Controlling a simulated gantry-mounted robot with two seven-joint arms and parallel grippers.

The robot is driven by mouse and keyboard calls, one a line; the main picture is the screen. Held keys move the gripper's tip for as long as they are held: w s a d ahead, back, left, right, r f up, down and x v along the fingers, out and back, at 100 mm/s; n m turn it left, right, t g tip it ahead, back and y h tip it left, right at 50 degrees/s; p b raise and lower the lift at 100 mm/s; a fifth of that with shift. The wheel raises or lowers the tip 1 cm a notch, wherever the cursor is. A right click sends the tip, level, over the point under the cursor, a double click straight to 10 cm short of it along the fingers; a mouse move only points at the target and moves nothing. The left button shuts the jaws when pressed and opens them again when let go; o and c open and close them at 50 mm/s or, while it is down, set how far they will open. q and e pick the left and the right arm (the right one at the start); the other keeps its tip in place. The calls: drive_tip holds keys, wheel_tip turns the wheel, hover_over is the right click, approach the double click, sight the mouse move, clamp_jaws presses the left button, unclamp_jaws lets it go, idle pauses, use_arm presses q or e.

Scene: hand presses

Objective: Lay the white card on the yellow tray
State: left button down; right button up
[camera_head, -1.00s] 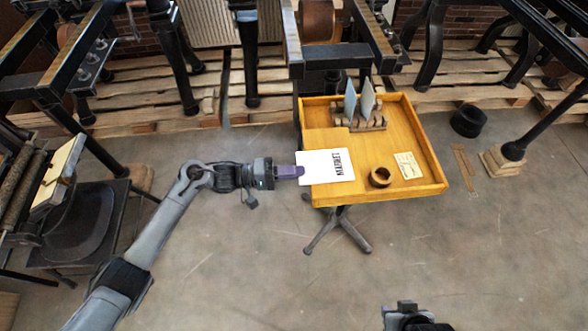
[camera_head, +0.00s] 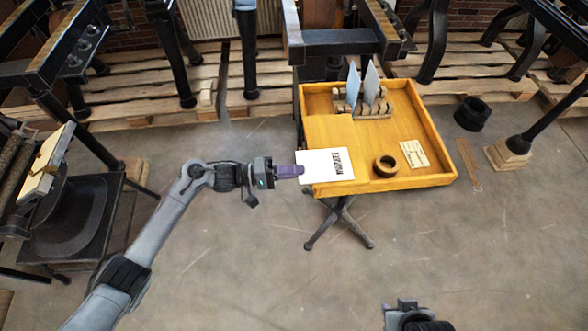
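The white card (camera_head: 322,166), with dark print near its right edge, is held out flat over the front left corner of the yellow tray (camera_head: 340,130). My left gripper (camera_head: 298,171) comes in from the left and is shut on the card's left edge. The card hides part of the tray's left and front rims. I cannot tell whether it touches the tray. My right gripper (camera_head: 404,308) shows only in part at the bottom edge, away from the tray, and its fingers are unclear.
The tray holds a dark ring (camera_head: 386,166), a small cream label (camera_head: 414,154) and a wooden rack (camera_head: 364,105) with upright bluish plates. It stands on a dark foot (camera_head: 340,222). Black presses and pallets fill the back. A black ring (camera_head: 472,113) lies right. The front floor is clear.

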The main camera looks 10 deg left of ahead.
idle(0.3)
use_arm(q)
drive_tip(key=c, duration=1.2)
unclamp_jaws()
drive_tip(key=shift+o, duration=0.2)
drive_tip(key=shift+f, duration=0.15)
drive_tip(key=shift+s+a+p, duration=0.1)
drive_tip(key=shift+a+p, duration=0.1)
drive_tip(key=shift+p, duration=0.1)
drive_tip(key=shift+p+v, duration=0.6)
drive_tip(key=shift+v, duration=1.45)
